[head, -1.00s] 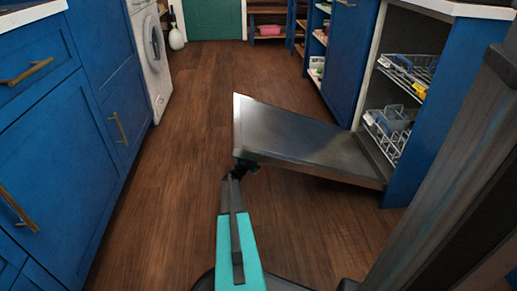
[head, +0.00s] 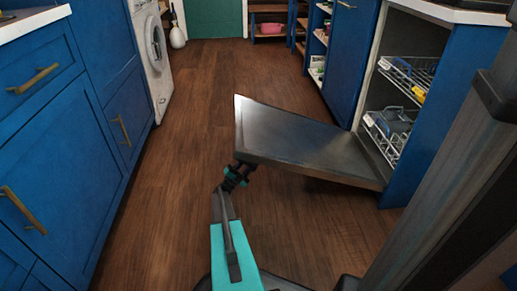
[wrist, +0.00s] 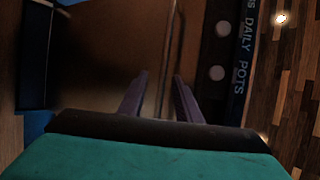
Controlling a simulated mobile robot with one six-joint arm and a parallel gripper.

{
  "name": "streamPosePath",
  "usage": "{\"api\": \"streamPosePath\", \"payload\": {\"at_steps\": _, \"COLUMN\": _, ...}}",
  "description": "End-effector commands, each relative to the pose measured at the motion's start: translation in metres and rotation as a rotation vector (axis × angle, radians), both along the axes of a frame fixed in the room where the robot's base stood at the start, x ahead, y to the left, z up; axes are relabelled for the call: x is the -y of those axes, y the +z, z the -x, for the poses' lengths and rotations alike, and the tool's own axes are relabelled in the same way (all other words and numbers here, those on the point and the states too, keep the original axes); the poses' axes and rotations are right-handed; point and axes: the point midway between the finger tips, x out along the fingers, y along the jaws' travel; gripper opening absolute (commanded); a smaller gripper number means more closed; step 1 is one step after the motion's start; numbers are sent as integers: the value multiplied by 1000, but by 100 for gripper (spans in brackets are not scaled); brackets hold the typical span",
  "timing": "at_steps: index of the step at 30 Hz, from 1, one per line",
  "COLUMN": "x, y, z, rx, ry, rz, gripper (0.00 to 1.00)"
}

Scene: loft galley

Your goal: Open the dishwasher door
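The dishwasher door (head: 300,142) is swung down and out from the blue cabinet at the right, close to level, with its smooth panel facing up. Behind it the dishwasher opening shows an upper rack (head: 412,72) and a lower rack (head: 385,135). My gripper (head: 246,167) is at the door's near-left corner, beneath its edge; its fingertips are hidden there in the head view. In the wrist view, my gripper (wrist: 160,95) has two purple fingers spread apart. A thin bar shows between and beyond them; I cannot tell whether they touch it.
Blue cabinets with brass handles (head: 122,130) line the left side. A white washing machine (head: 150,55) stands farther back. The wooden floor (head: 195,110) is clear between the left cabinets and the door. A label strip (wrist: 243,55) and round knobs show in the wrist view.

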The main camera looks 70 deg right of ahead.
Motion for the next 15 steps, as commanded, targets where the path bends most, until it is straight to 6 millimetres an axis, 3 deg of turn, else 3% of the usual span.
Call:
{"api": "streamPosePath", "payload": {"at_steps": 6, "x": -17, "y": -16, "z": -11, "rx": 0, "ry": 0, "rz": -1, "gripper": 31}}
{"api": "streamPosePath", "payload": {"at_steps": 15, "x": -24, "y": -23, "z": -13, "rx": 1, "ry": -1, "rz": 0, "gripper": 31}}
